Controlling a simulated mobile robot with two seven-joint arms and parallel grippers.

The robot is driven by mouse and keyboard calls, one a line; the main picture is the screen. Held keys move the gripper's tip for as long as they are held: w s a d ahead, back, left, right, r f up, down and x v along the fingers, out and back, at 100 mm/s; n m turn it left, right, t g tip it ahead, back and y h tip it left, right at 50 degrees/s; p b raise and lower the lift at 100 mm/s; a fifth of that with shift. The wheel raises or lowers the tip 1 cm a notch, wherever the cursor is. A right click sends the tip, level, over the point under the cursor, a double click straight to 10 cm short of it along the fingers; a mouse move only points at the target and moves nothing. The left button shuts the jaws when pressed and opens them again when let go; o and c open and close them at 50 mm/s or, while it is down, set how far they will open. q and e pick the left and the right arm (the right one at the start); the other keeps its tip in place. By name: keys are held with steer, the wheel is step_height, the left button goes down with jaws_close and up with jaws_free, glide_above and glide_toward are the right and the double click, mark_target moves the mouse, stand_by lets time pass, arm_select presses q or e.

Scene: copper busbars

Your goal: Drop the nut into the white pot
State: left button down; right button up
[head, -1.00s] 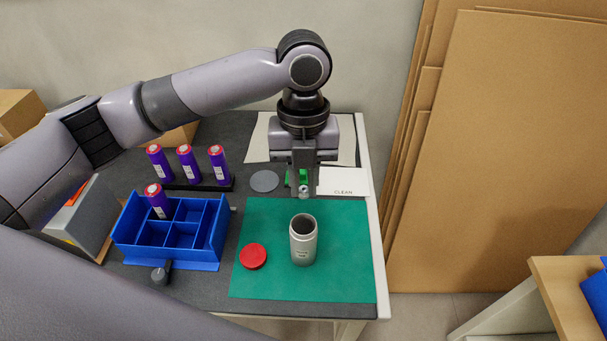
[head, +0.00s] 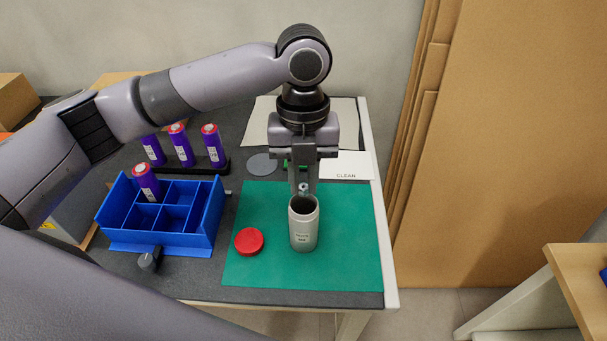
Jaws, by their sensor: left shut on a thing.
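The white pot (head: 303,228) stands upright and uncovered on the green mat (head: 350,245), with a small label on its front. A red lid (head: 249,241) lies on the mat to the left of the pot. My left gripper (head: 303,188) points down just above and slightly behind the pot's mouth. It is shut on the small metal nut (head: 303,189), which shows at the fingertips over the far side of the rim. I cannot tell whether the nut is exactly over the opening. My right gripper is not in view.
A blue divided bin (head: 162,215) stands left of the mat with one purple cylinder (head: 145,183) in it. Several purple cylinders stand in a black rack (head: 200,167) behind. A white "CLEAN" card (head: 347,166) and a grey disc (head: 262,164) lie at the back.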

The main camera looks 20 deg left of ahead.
arm_select(q)
steer(key=c, duration=1)
jaws_free()
steer(key=r, duration=0.7)
steer(key=shift+w+a+r, duration=0.1)
steer(key=shift+w+a, duration=0.05)
steer(key=shift+w, duration=0.25)
